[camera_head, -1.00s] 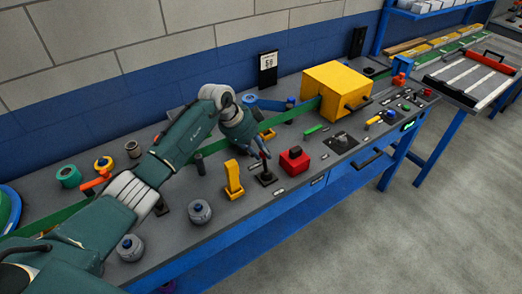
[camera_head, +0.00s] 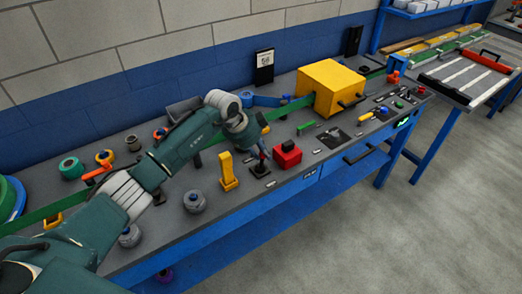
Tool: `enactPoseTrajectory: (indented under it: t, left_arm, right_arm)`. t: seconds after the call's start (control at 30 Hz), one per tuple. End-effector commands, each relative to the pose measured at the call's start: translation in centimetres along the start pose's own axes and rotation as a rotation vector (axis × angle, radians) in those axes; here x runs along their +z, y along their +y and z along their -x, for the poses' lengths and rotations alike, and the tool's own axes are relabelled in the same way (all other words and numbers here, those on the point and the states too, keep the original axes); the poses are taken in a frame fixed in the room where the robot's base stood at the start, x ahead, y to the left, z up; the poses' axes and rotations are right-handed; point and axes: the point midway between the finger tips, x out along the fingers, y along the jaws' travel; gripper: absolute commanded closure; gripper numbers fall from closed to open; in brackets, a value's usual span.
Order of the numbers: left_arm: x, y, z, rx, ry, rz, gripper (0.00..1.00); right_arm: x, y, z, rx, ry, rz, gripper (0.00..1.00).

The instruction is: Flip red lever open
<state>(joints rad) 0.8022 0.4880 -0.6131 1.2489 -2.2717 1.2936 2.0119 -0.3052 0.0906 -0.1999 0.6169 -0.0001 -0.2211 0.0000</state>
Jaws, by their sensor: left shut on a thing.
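The red lever (camera_head: 262,155) stands on a small black base plate (camera_head: 260,171) near the front edge of the workbench, between a yellow lever and a red block. Only a small red part of it shows. My left gripper (camera_head: 260,152) reaches down from behind and is shut on the red lever. Its fingers hide most of the handle, so the lever's exact tilt cannot be told. My right gripper is not in view.
The yellow lever (camera_head: 228,170) stands close left and the red block (camera_head: 287,154) close right. A large yellow box (camera_head: 326,88) is further right on the bench. Grey knobs (camera_head: 195,201) sit at the front left. Open floor lies in front.

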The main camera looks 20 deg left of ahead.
Motion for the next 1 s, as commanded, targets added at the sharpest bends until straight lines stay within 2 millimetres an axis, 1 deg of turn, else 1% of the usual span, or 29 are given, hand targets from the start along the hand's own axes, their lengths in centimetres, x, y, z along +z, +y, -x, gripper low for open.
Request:
enactPoseTrajectory:
  t: [0.03,0.13,0.17,0.2,0.23,0.3,0.4,0.5,0.57,0.63,0.77,1.0]
  left_arm:
    - [-0.8,1.0,-0.6,0.023,0.014,-0.005,1.0]
    - [-0.8,1.1,-0.7,0.024,0.014,-0.005,1.0]
    - [-0.8,1.1,-0.7,0.025,0.014,-0.005,0.71]
    - [-0.8,1.1,-0.7,0.025,0.013,-0.006,0.63]
    - [-0.8,1.1,-0.7,0.025,0.012,-0.005,0.58]
    - [-0.7,1.0,-0.6,0.022,0.011,-0.004,0.58]
    - [-0.6,0.8,-0.5,0.018,0.01,-0.004,0.58]
    - [-0.5,0.7,-0.4,0.015,0.01,-0.003,0.58]
    - [-0.5,0.6,-0.1,0.013,0.009,-0.003,0.58]
    - [-0.5,0.5,0.7,0.011,0.01,-0.003,0.58]
    - [-0.5,0.5,3.0,0.01,0.009,-0.006,0.58]
    - [-0.7,0.5,8.2,0.013,0.009,-0.006,0.58]
  right_arm:
    - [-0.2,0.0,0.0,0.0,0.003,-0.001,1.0]
    - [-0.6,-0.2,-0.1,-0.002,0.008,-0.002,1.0]
    - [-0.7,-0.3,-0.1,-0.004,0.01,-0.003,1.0]
    - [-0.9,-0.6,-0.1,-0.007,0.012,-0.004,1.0]
    - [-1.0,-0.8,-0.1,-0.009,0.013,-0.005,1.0]
    - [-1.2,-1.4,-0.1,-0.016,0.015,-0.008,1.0]
    - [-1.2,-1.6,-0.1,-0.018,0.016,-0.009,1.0]
    - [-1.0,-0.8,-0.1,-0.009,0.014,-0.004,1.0]
    - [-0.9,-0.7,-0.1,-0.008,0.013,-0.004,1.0]
    - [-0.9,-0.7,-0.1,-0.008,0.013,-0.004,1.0]
    - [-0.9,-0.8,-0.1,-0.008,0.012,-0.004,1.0]
    - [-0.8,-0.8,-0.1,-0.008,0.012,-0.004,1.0]
